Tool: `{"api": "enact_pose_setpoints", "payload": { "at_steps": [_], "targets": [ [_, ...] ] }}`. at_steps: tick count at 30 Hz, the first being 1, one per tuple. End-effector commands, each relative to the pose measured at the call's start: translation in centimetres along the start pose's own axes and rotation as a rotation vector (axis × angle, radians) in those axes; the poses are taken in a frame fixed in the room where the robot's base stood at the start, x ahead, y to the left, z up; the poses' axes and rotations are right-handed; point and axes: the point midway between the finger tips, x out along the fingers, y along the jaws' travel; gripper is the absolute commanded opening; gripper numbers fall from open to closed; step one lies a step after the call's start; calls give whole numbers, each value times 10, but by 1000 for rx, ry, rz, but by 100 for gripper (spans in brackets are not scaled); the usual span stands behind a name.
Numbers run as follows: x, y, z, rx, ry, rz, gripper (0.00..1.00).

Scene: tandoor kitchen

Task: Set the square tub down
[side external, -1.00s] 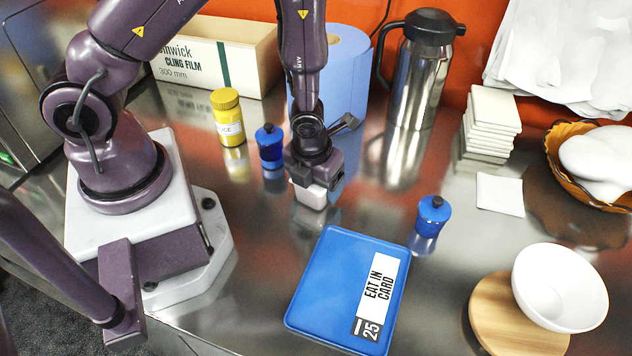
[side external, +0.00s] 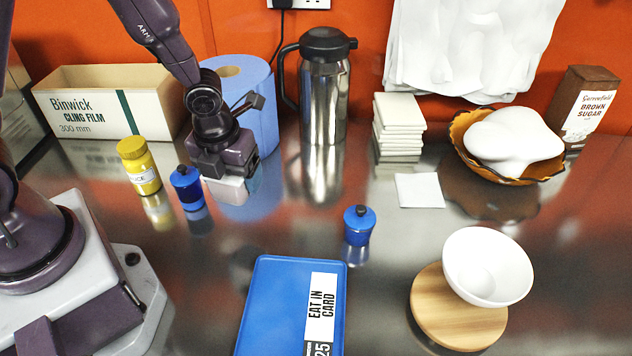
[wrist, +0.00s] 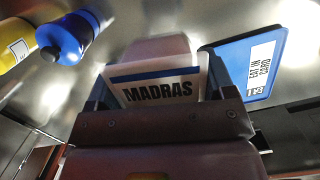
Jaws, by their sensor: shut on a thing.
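The square tub (side external: 226,191) is pale and small under my gripper (side external: 224,177) in the side view. In the wrist view the tub (wrist: 160,73) shows a white face with a blue stripe and the word MADRAS. My gripper is shut on it, with a jaw at each side. The tub is in front of the blue paper roll (side external: 250,105) and just right of a blue capped jar (side external: 187,190). Whether its base touches the steel counter is hard to tell.
A yellow jar (side external: 140,168) stands left of the blue jar. A blue tray-like card (side external: 270,300) lies in front, with another blue jar (side external: 359,225) beyond its right corner. A steel flask (side external: 323,95) stands behind. Bare counter lies between the tub and the card.

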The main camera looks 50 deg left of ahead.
Motion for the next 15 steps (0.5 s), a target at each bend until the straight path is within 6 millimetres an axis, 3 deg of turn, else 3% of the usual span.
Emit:
{"api": "enact_pose_setpoints", "payload": {
  "at_steps": [9, 15],
  "targets": [
    [-11, -61, 56, 88, -15, -55, 46],
    [-24, -84, 74, 169, -19, -40, 46]
  ]
}}
